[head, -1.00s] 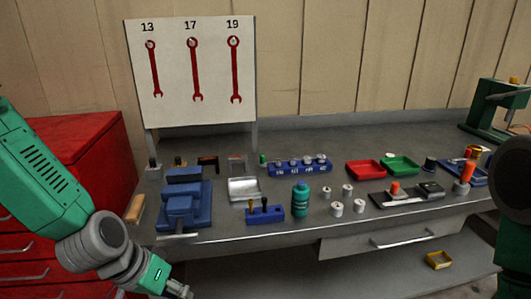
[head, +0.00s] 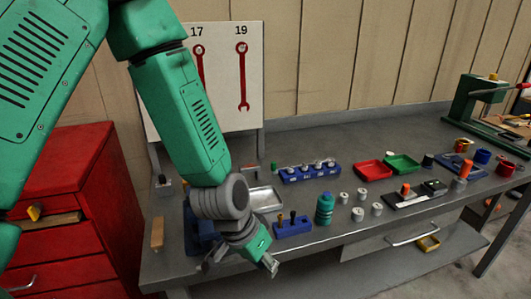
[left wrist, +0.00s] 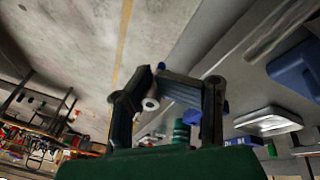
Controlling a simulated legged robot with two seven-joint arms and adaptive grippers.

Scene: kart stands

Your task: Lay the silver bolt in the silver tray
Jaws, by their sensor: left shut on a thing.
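The silver tray (head: 265,198) is a shallow open metal tray near the left part of the bench, partly behind my left arm; it also shows in the left wrist view (left wrist: 268,121). My left gripper (head: 270,267) is in front of the bench's front edge, apart from the tray and lower in the picture. My right gripper is out of view.
A blue holder (head: 292,228), a teal bottle (head: 324,208) and several pale cylinders (head: 357,214) stand to the tray's right. Red (head: 373,171) and green (head: 402,164) trays lie farther right.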

